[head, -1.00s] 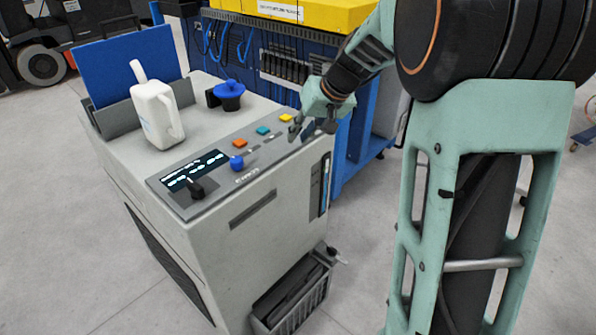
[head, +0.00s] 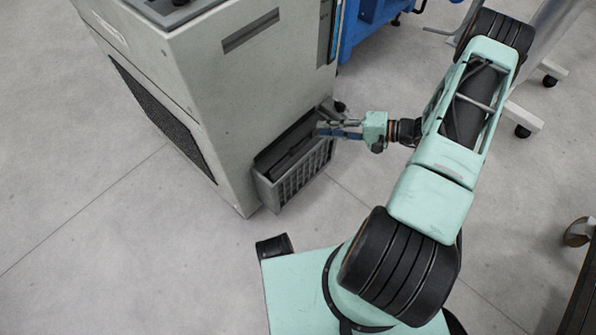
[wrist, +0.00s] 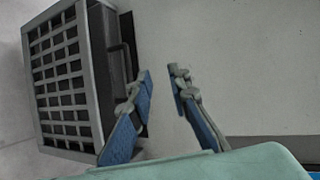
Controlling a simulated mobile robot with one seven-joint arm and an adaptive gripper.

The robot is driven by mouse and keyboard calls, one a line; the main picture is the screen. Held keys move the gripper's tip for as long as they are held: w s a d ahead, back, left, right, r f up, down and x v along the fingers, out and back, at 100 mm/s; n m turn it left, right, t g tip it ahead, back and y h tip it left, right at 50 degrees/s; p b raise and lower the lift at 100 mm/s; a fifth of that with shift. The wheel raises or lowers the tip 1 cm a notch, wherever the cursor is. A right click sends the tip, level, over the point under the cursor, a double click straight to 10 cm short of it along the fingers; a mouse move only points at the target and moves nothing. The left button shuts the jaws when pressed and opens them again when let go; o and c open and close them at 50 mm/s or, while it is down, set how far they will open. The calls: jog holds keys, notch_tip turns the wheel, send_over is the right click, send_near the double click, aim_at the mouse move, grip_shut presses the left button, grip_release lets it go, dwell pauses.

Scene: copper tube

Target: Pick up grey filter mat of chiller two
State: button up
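The chiller (head: 215,90) is a pale grey cabinet. A grey slotted grille frame (head: 300,180) leans out from its lower front. The dark grey filter mat (head: 290,150) appears to sit in the gap between the grille and the cabinet. In the wrist view the grille (wrist: 62,85) is at the left, with a dark strip and a handle-like bar (wrist: 124,62) beside it. My gripper (head: 320,130) is at the right end of the grille's opening. In the wrist view my gripper (wrist: 160,78) is open, with nothing between its blue-padded fingers. Whether it touches the frame is unclear.
A blue bench (head: 375,20) stands behind the chiller. A wheeled stand (head: 535,75) is at the upper right, and a dark cart edge (head: 580,270) at the lower right. Grey floor is clear left of the chiller and in front of the grille.

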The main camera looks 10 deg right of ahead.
aim_at(302, 139)
notch_tip(302, 139, down, 8)
jog(key=s+d+m+t+b, duration=0.1)
jog(key=s+m+t+b, duration=0.1)
jog(key=t, duration=0.1)
jog(key=b+x, duration=0.1)
jog(key=x, duration=0.2)
jog(key=b+x, duration=0.1)
jog(key=x, duration=0.6)
jog(key=shift+w+a+r+b, duration=0.15)
jog(key=shift+w+r+b, duration=0.05)
jog(key=shift+b, duration=0.2)
jog(key=shift+c, duration=0.2)
grip_shut()
